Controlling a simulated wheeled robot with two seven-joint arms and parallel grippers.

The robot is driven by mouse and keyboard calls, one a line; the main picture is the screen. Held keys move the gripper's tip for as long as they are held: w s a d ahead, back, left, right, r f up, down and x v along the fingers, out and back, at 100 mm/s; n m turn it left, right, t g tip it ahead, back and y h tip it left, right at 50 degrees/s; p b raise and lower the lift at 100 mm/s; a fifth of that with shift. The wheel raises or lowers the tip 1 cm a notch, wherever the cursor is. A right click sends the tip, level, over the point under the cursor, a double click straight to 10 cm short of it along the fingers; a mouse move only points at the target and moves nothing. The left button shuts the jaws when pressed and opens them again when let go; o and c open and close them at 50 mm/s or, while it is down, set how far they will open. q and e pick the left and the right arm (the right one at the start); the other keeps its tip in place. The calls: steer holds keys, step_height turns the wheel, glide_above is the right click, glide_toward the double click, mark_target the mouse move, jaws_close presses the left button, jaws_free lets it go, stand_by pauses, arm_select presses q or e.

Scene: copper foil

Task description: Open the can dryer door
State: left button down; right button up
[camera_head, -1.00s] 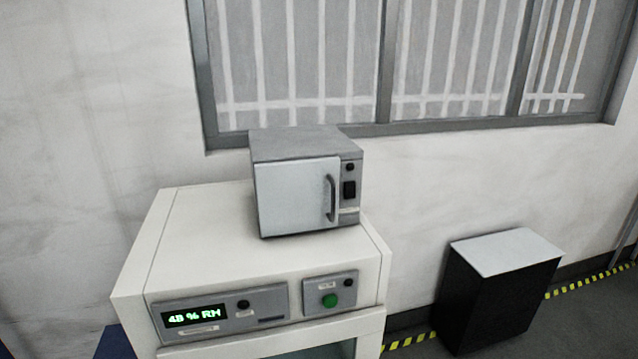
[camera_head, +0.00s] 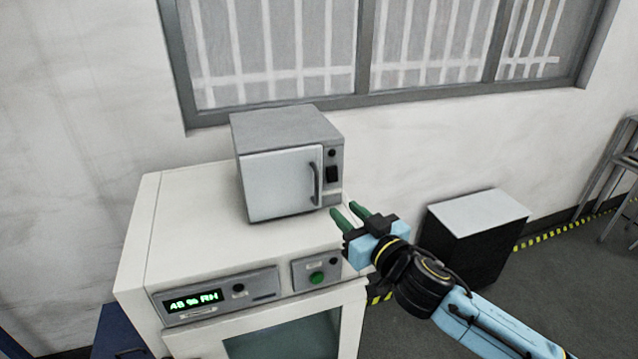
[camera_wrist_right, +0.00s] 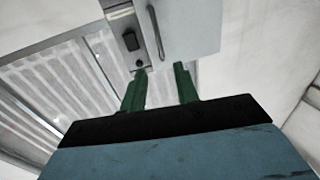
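The can dryer (camera_head: 280,180) is a small grey box with a pale door, standing on a white cabinet. Its door looks shut. A dark curved vertical handle (camera_head: 314,184) is on the door's right side, beside a panel with dark controls. My right gripper (camera_head: 346,212) is to the lower right of the handle, apart from it, with its green fingers spread and nothing between them. In the right wrist view, the handle (camera_wrist_right: 156,33) and door (camera_wrist_right: 190,30) show beyond the open fingertips (camera_wrist_right: 160,72). My left gripper is not in view.
The white cabinet (camera_head: 190,220) under the dryer has a front panel with a humidity display (camera_head: 193,301) and a green button (camera_head: 317,277). A black box with a pale top (camera_head: 478,212) stands on the floor at right. A barred window is behind.

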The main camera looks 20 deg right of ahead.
steer(key=p+x, duration=0.1)
steer(key=x, duration=1)
steer(key=shift+p, duration=0.3)
steer(key=shift+c, duration=0.3)
jaws_close()
